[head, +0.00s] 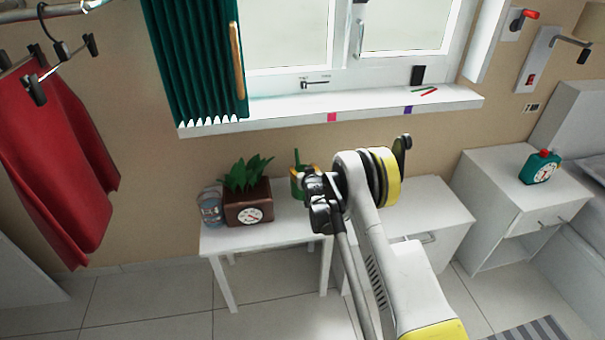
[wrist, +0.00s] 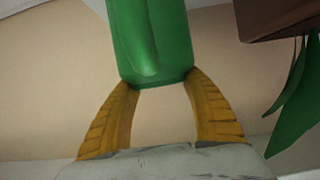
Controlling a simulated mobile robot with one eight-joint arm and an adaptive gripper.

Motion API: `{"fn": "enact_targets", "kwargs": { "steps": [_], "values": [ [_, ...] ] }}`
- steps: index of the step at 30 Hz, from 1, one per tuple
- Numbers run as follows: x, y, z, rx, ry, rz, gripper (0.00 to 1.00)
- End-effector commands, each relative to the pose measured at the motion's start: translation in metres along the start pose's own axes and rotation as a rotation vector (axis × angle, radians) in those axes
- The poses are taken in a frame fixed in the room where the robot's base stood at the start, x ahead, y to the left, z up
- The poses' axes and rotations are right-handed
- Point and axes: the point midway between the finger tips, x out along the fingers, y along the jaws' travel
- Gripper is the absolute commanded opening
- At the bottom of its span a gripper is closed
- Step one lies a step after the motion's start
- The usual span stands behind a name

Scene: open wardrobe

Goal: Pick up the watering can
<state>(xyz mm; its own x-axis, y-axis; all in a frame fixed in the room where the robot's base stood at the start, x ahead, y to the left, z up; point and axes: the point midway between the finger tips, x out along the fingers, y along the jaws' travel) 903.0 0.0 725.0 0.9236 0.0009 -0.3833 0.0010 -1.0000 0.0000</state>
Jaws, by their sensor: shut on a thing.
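The green watering can (wrist: 150,45) fills the top middle of the wrist view. My gripper (wrist: 160,82) has its two ribbed yellow fingers on either side of the can's narrow end, and the fingertips touch it. In the head view the green can (head: 297,182) shows just left of my wrist, beside the planter, and my arm partly hides it. I cannot tell whether its base is on the table or just above it.
A brown planter with a clock face (head: 248,206) and green leaves stands close to the left of the can on the white table (head: 262,236). A bluish jar (head: 211,206) is at its left end. The windowsill (head: 270,109) juts out behind. A nightstand (head: 500,195) stands at the right.

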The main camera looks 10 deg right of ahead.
Motion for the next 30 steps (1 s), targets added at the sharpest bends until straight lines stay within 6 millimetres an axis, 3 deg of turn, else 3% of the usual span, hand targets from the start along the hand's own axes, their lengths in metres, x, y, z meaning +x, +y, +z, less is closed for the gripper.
{"fn": "enact_targets", "kwargs": {
  "steps": [15,21,30],
  "values": [
    [-0.052,0.091,-0.042,0.002,0.002,0.003,0.15],
    [-0.060,0.107,-0.048,0.002,0.002,0.002,0.15],
    [-0.062,0.110,-0.048,0.000,0.002,0.001,0.15]
  ]
}}
